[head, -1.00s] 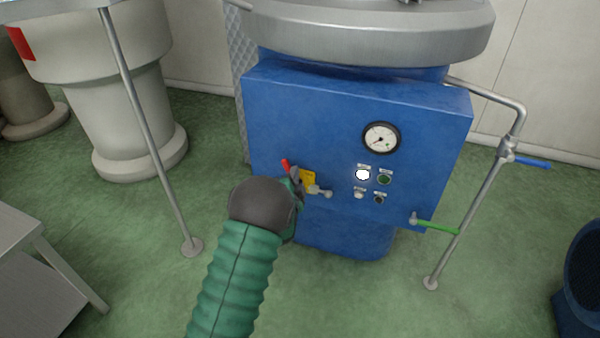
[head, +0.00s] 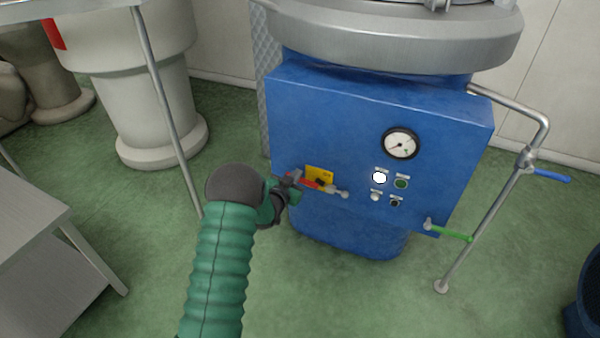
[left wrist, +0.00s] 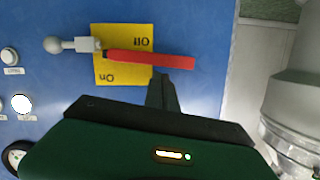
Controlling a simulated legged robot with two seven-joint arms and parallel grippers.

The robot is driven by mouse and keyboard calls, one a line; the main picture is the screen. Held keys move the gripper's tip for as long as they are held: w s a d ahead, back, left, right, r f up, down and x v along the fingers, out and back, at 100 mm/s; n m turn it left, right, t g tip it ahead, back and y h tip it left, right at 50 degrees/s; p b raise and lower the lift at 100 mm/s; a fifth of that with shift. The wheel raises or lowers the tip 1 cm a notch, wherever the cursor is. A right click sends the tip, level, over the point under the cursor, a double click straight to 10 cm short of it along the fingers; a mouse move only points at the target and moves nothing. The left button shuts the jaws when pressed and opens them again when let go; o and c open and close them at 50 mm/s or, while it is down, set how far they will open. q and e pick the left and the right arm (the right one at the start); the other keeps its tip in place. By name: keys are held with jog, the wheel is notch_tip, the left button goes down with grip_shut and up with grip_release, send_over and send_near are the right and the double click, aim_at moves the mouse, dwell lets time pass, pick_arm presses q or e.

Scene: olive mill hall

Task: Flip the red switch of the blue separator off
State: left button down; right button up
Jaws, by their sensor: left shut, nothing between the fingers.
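The blue separator (head: 350,110) stands ahead. On its front panel is a yellow plate (head: 323,172), lettered On and Off. The red switch handle (head: 309,184) lies across it, pointing left and nearly level. In the left wrist view, which is upside down, the red handle (left wrist: 150,59) runs sideways, its free end past the plate edge. My left gripper (head: 291,180) is at the handle's outer part, shut and empty. Its fingertips (left wrist: 160,80) sit against or very close to the handle's upper side; I cannot tell if they touch. My right gripper is not in view.
A gauge (head: 401,143), a lit white lamp (head: 379,177) and small buttons are right of the switch. A ball-ended grey lever (head: 342,194) sticks out beside it. A metal table (head: 40,215) is at left.

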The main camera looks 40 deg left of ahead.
pick_arm(q)
jog(key=shift+s+a+f+n, duration=0.1)
jog(key=shift+a+f+n, duration=0.25)
jog(key=shift+f+n, duration=0.3)
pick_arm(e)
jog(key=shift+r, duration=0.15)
pick_arm(q)
jog(key=shift+s+f, duration=0.1)
jog(key=shift+f, duration=0.1)
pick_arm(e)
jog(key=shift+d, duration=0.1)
